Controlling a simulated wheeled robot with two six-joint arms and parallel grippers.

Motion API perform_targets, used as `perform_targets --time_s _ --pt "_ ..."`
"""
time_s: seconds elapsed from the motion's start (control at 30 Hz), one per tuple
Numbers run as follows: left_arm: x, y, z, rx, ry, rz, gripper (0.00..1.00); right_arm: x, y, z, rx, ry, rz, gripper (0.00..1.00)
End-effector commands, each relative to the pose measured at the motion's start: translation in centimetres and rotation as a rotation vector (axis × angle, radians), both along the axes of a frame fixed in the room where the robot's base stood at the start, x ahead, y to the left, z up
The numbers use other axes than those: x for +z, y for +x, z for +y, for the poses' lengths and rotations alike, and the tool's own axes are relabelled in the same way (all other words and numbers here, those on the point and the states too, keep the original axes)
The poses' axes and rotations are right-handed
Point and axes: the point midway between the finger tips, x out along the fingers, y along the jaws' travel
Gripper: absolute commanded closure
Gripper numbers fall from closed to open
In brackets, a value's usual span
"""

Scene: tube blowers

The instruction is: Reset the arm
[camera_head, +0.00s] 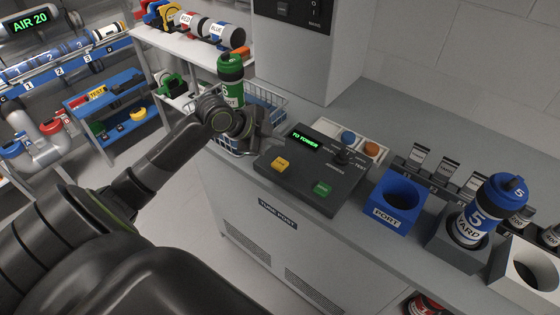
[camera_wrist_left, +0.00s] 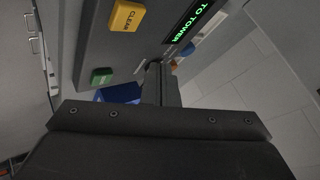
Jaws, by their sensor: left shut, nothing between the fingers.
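My left arm reaches in from the lower left in the head view. Its gripper (camera_head: 262,131) is just left of the console, above the counter, and holds nothing. In the left wrist view the fingers (camera_wrist_left: 158,72) are together, with the console behind them. The dark console (camera_head: 318,172) has a lit green display (camera_head: 305,138) reading "TO TOWER", a yellow button (camera_head: 281,164) and a green button (camera_head: 321,188). In the wrist view the yellow button (camera_wrist_left: 127,16) reads "CLEAR". My right gripper is not in view.
A green canister (camera_head: 231,80) stands in a wire basket (camera_head: 265,100) behind the gripper. A blue port (camera_head: 396,205) is right of the console. A blue-capped canister (camera_head: 480,213) marked 5 stands upright in a dark holder. Shelves with canisters (camera_head: 190,45) are at the back left.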

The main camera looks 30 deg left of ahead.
Motion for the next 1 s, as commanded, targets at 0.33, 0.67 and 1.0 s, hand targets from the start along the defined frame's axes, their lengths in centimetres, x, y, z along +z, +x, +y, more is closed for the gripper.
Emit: perform_targets --time_s 0.33,0.67,1.0 --pt "0.0 0.0 0.0 0.000 0.000 0.000 1.00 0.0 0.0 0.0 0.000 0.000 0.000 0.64" --pt "-2.7 -2.2 -0.9 0.058 -0.021 0.060 1.00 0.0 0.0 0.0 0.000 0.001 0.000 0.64" --pt "-12.0 -16.8 -3.9 0.615 -0.138 0.350 1.00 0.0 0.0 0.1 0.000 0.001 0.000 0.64"
